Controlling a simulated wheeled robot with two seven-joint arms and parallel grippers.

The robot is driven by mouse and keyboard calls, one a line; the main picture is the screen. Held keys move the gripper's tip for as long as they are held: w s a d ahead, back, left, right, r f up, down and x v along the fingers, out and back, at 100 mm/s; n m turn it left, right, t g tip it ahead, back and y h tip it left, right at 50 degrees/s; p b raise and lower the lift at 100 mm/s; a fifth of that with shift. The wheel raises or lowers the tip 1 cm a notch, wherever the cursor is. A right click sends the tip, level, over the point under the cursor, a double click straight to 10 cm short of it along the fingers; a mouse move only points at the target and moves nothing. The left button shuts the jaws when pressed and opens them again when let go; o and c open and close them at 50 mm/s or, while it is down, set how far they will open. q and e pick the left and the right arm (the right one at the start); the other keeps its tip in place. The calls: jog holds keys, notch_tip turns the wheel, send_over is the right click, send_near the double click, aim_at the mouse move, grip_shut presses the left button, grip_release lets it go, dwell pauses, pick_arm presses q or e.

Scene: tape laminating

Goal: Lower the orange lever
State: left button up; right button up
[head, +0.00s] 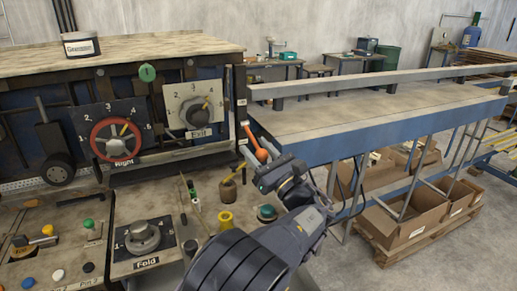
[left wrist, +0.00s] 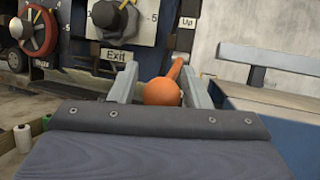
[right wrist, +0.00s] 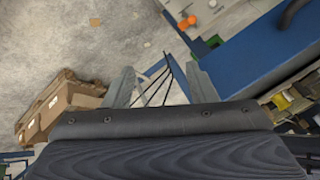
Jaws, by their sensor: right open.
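The orange lever (head: 261,154) has a round orange knob and is on the right end of the machine, beside an "Up" label. In the left wrist view the knob (left wrist: 161,92) is between the fingers of my left gripper (left wrist: 161,88), with its arm slanting up to the right. My left gripper also shows in the head view (head: 270,174), just below the knob. Its fingers are spread, and whether either touches the knob is unclear. My right gripper (right wrist: 160,85) is open and empty in the right wrist view, pointing toward the floor. It does not show in the head view.
The "Exit" dial (head: 198,113) and red "Right" wheel (head: 116,138) are left of the lever. A long blue-sided table (head: 380,112) is to the right. Cardboard boxes (head: 425,210) stand on a pallet below it. The "Fold" dial (head: 142,237) is at front left.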

pick_arm(q)
jog(key=shift+o, duration=0.6)
jog(key=shift+r, duration=0.1)
jog(key=b+v, duration=0.2)
jog(key=v, duration=0.5)
jog(key=shift+s+d+f, duration=0.2)
jog(key=shift+d+f, duration=0.05)
